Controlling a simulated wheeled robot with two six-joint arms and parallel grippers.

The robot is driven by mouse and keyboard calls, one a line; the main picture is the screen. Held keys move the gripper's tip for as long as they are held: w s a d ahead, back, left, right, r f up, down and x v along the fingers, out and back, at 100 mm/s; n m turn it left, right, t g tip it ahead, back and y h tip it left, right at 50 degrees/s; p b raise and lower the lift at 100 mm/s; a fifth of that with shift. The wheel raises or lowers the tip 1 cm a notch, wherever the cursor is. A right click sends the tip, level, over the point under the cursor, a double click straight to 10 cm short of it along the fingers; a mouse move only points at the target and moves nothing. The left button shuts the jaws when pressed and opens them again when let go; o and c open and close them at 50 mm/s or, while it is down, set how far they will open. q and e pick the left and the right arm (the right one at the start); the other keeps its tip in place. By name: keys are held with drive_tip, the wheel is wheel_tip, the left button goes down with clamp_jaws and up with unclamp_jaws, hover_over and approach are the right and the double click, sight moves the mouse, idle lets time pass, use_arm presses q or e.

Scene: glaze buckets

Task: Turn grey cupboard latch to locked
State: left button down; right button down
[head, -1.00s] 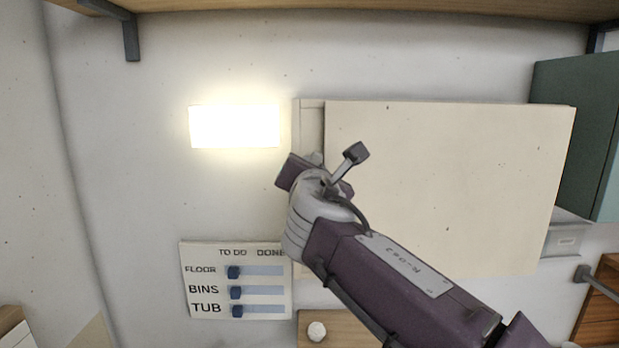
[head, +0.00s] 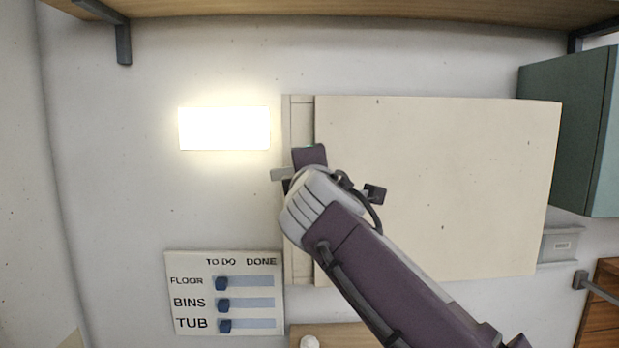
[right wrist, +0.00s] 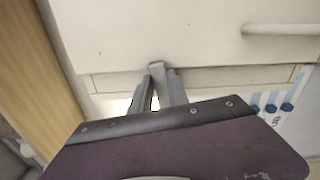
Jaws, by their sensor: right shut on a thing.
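The cream cupboard (head: 450,180) hangs on the wall with its door closed against a narrow strip on the left. The grey latch (right wrist: 156,70) is a short bar in the right wrist view, crossing the seam between door and strip. My right gripper (right wrist: 158,88) is shut on the latch, one finger on each side. In the head view my right gripper (head: 303,170) covers most of the latch at the door's left edge. A light grey tab beside it points left; I cannot tell whether it is the latch's end. My left gripper is not in view.
A lit panel (head: 224,128) is on the wall to the left, above a chore board (head: 225,292) with blue sliders. A teal cabinet (head: 565,130) stands right of the cupboard. A wooden shelf (head: 330,12) runs overhead. A bar handle (right wrist: 280,29) sticks out from the door.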

drive_tip(key=shift+f+m+b, duration=0.2)
drive_tip(key=shift+m+b, duration=0.2)
drive_tip(key=shift+m, duration=0.5)
drive_tip(key=c, duration=1.3)
unclamp_jaws()
drive_tip(key=shift+o, duration=0.2)
drive_tip(key=s+b, duration=0.4)
drive_tip(key=s, duration=0.5)
